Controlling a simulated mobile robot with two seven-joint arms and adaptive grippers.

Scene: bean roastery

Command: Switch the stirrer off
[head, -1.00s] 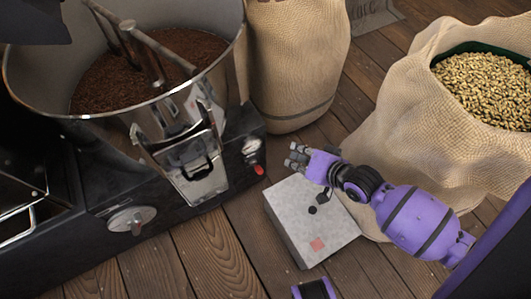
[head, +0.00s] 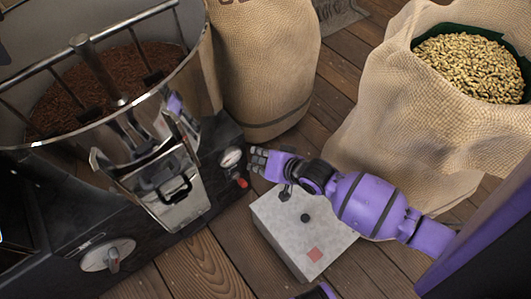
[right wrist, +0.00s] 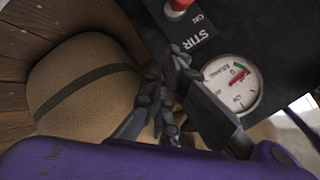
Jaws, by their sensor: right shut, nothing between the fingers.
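The stirrer switch shows as a small red knob (head: 241,183) on the black front panel of the cooling-tray machine. In the right wrist view the red knob (right wrist: 181,5) is at the top edge, partly cut off, with the words STIR and ON beside it. The stirrer (head: 98,70) is a metal post with bars over dark beans in the round steel pan (head: 150,88). My right gripper (head: 258,160) is shut and empty, just right of the gauge and slightly above the knob in the head view. Its fingers (right wrist: 170,62) appear apart from the knob.
A round gauge (head: 231,158) sits beside the knob; it also shows in the right wrist view (right wrist: 232,86). A grey box (head: 285,235) stands below my right arm. A closed sack (head: 265,75) and an open sack (head: 400,120) stand behind. A dial (head: 108,256) is further left.

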